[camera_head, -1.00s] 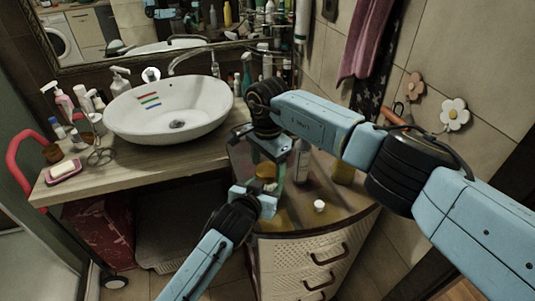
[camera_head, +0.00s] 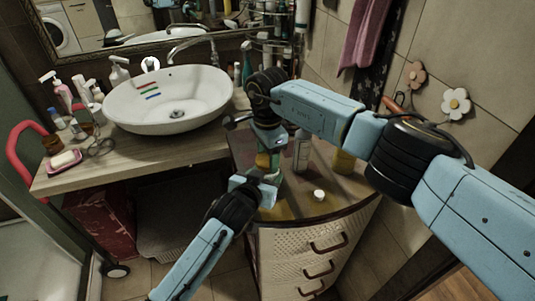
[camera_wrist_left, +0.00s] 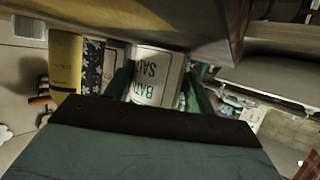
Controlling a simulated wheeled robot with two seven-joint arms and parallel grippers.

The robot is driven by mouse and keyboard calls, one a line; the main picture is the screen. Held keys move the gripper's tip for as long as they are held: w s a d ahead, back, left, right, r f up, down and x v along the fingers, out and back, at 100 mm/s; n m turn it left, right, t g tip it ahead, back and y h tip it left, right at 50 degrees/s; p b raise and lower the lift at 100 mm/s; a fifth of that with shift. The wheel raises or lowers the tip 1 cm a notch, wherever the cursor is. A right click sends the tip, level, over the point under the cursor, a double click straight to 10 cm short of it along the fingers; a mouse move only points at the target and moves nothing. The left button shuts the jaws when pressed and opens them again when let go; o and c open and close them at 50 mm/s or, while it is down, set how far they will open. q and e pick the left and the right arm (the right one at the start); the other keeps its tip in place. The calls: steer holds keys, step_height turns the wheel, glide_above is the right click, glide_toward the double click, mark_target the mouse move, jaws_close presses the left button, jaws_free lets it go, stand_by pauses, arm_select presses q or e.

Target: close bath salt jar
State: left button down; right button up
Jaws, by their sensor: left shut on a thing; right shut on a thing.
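The bath salt jar (camera_wrist_left: 153,78) fills the middle of the left wrist view, with a pale label reading BATH SALT upside down. My left gripper (camera_wrist_left: 157,85) is shut on it, one green finger on each side. In the head view my left gripper (camera_head: 262,182) comes from below at the front of the cabinet top. My right gripper (camera_head: 266,158) points down right above it, shut on a yellowish piece (camera_head: 262,160), seemingly the jar's lid. The grippers largely hide the jar and lid there, so I cannot tell whether the two touch.
A grey-white bottle (camera_head: 303,152) and a yellow container (camera_head: 343,162) stand just right of the grippers. A small white cap (camera_head: 319,195) lies on the cabinet top (camera_head: 300,209). The white basin (camera_head: 170,112) and counter are at left. The cabinet's front right is clear.

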steer(key=m, duration=0.5)
steer(key=shift+m, duration=0.4)
steer(key=m, duration=1)
steer(key=shift+m, duration=0.4)
steer(key=m, duration=0.5)
steer(key=shift+f, duration=0.1)
steer(key=o, duration=1.2)
steer(key=shift+c, duration=0.2)
step_height(320, 180, up, 12)
